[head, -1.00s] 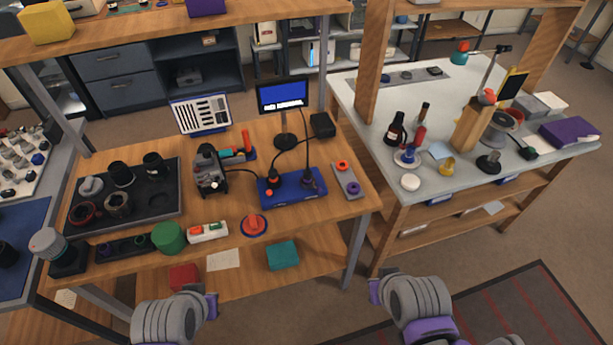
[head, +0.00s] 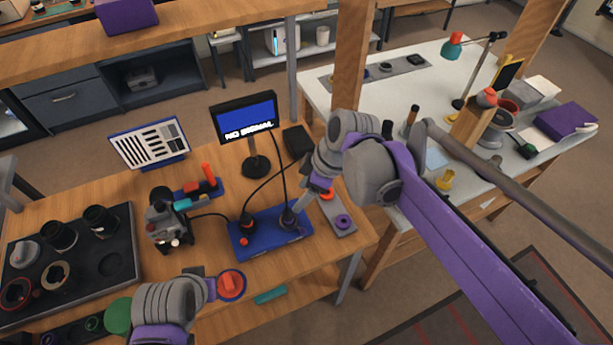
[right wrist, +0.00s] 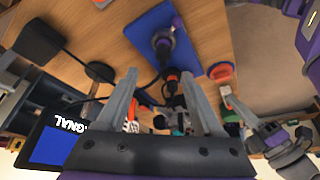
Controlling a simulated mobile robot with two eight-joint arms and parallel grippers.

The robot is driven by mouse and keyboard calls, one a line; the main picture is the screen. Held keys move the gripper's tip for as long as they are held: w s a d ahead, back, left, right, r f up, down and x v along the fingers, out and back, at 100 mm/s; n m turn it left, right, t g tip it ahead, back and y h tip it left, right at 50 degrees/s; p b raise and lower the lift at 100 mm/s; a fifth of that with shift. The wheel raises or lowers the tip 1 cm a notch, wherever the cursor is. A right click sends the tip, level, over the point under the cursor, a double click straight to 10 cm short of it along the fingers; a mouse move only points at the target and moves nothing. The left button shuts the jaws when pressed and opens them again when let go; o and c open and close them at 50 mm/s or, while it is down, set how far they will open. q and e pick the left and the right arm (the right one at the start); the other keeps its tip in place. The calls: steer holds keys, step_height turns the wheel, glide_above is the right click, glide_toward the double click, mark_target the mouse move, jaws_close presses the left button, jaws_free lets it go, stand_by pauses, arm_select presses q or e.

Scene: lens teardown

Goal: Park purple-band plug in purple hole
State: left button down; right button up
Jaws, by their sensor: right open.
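The purple-band plug (head: 288,218) stands upright in the blue box (head: 262,240), at its right end. In the right wrist view the plug (right wrist: 163,44) shows its purple band beyond my fingertips. My right gripper (head: 301,203) is open, reaching down beside this plug; the open fingers (right wrist: 159,74) show nothing between them in their grip. The grey plate (head: 336,210) to the right has a purple-ringed hole (head: 343,222), empty, and an orange-ringed one (head: 327,195) partly behind my gripper. My left gripper (head: 208,286) is beside the red knob; its jaws are unclear.
A second plug (head: 247,228), orange-banded in the wrist view, stands at the box's left end. Cables run from the plugs to the microscope-like device (head: 165,222) and the monitor (head: 247,125). The red knob on a blue disc (head: 231,284) sits near the table's front edge.

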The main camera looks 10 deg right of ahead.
mark_target(289, 212)
arm_select(q)
steer(key=shift+s, duration=0.15)
steer(key=shift+s+f+b, duration=0.25)
steer(key=shift+f+b, duration=0.2)
steer(key=shift+f, duration=0.05)
arm_select(e)
steer(key=x, duration=1)
steer(key=shift+s+f, duration=0.2)
steer(key=shift+s, duration=0.1)
steer(key=shift+c, duration=0.3)
jaws_close()
steer(key=c, duration=0.6)
jaws_free()
jaws_close()
